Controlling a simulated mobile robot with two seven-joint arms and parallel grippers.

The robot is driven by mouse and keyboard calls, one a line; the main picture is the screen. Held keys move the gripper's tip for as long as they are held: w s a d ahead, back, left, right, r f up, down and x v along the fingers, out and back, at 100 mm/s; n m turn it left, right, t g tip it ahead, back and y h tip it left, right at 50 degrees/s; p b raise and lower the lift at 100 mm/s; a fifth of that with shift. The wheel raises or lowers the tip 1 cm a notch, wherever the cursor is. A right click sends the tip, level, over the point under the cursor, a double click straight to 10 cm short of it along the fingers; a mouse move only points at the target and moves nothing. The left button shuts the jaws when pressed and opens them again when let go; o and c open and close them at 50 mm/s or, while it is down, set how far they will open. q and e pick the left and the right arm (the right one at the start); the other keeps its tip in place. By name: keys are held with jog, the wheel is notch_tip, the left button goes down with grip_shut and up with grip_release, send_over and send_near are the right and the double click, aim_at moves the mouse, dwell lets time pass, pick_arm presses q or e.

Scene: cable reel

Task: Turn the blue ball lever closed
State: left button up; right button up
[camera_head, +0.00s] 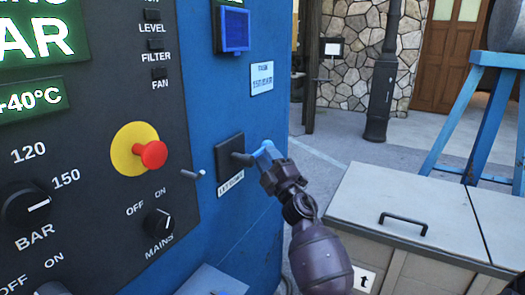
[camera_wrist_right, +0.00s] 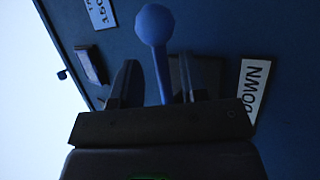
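The blue ball lever (camera_head: 265,151) sticks out from a dark square plate (camera_head: 229,150) on the blue cabinet side. In the right wrist view the blue ball (camera_wrist_right: 154,24) and its stem (camera_wrist_right: 161,72) stand between the two fingers. My right gripper (camera_head: 273,168) is at the lever in the head view and partly covers it. In the wrist view the same gripper (camera_wrist_right: 157,85) has gaps on both sides of the stem, so it is open around it. The ball shows past the fingertips. My left gripper is not in view.
A label (camera_head: 230,183) is below the plate. A small grey toggle (camera_head: 192,174), a red button (camera_head: 151,154) and dark knobs sit on the panel at left. A blue-framed box (camera_head: 235,30) is above. A grey chest (camera_head: 400,210) stands at right.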

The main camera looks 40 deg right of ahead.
jog(key=shift+x, duration=1.35)
grip_shut()
